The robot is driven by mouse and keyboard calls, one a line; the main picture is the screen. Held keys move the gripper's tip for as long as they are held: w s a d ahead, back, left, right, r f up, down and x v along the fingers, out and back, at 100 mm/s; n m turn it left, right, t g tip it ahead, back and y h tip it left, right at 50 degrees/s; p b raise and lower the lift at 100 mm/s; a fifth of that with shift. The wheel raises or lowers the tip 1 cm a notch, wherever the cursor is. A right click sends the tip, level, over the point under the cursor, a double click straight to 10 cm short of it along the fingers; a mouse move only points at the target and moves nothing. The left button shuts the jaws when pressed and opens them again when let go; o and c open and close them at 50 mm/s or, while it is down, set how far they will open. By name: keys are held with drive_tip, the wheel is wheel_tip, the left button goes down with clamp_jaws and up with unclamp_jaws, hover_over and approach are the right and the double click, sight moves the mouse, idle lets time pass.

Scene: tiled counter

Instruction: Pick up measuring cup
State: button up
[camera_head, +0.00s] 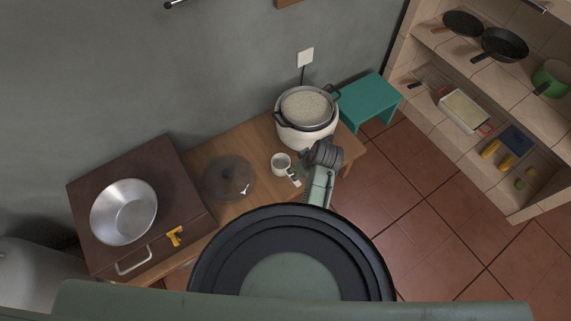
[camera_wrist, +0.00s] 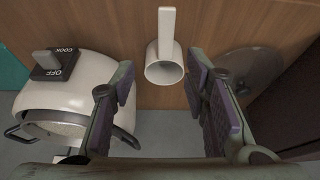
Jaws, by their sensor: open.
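The measuring cup (camera_head: 281,161) is a small white cup with a straight flat handle. It rests on the wooden table, left of the rice cooker. In the wrist view the cup (camera_wrist: 165,70) shows its open mouth, with its handle pointing up the picture. My gripper (camera_wrist: 161,84) is open, one finger on each side of the picture. The cup appears between and beyond the fingertips, and I see no contact. In the head view my wrist is just right of the cup, and the fingers are hard to make out.
A white rice cooker (camera_head: 305,136) with a grain-filled pot stands close on the right. A dark glass lid (camera_head: 229,178) lies left of the cup. Farther left, a metal bowl (camera_head: 124,212) sits on a brown case (camera_head: 92,186). A teal stool (camera_head: 368,101) stands behind right.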

sight(291, 175)
drive_tip(key=x, duration=0.5)
drive_tip(key=shift+s+f, duration=0.2)
drive_tip(key=shift+f, duration=0.05)
drive_tip(key=shift+a+x, duration=0.2)
drive_tip(key=shift+x, duration=2.5)
drive_tip(key=shift+s, duration=0.2)
drive_tip(key=shift+c, duration=0.4)
clamp_jaws()
